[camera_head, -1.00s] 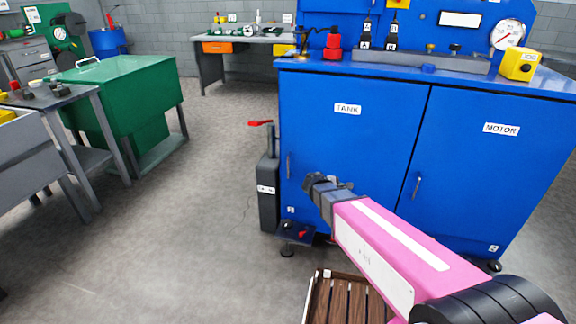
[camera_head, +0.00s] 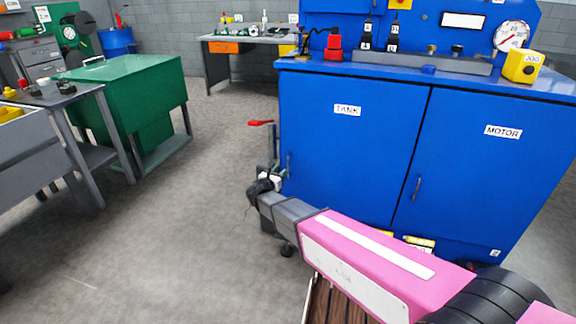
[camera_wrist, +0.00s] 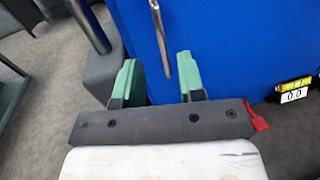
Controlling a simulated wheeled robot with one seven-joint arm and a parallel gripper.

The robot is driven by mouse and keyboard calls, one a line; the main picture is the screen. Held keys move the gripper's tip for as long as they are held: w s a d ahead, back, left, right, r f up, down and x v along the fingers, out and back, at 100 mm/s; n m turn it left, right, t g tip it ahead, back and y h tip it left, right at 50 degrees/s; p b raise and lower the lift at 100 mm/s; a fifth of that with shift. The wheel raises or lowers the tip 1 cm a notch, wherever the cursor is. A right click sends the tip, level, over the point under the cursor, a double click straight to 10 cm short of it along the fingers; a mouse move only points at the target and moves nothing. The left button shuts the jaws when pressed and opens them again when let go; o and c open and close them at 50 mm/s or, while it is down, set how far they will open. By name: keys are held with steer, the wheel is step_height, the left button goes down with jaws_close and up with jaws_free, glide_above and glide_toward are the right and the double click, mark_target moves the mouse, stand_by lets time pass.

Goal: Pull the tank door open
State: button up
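The blue tank door (camera_head: 345,150), labelled TANK, appears closed on the cabinet's left side. Its slim grey vertical handle (camera_head: 289,165) is near the door's left edge. My gripper (camera_head: 272,176) is at that left edge, close to the handle's lower part. In the wrist view my gripper (camera_wrist: 158,62) has its two green fingers apart. The handle (camera_wrist: 160,35) lies ahead between them in the picture, its lower end near the fingertips. I see no finger closed on it. My wrist hides part of the area below the door.
The motor door (camera_head: 480,165) is on the right. A red lever (camera_head: 260,123) stands beside the cabinet's left side. Floor to the left is clear up to the green cabinet (camera_head: 135,95).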

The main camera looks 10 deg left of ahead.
glide_above(288, 177)
steer(key=shift+w, duration=0.3)
jaws_close()
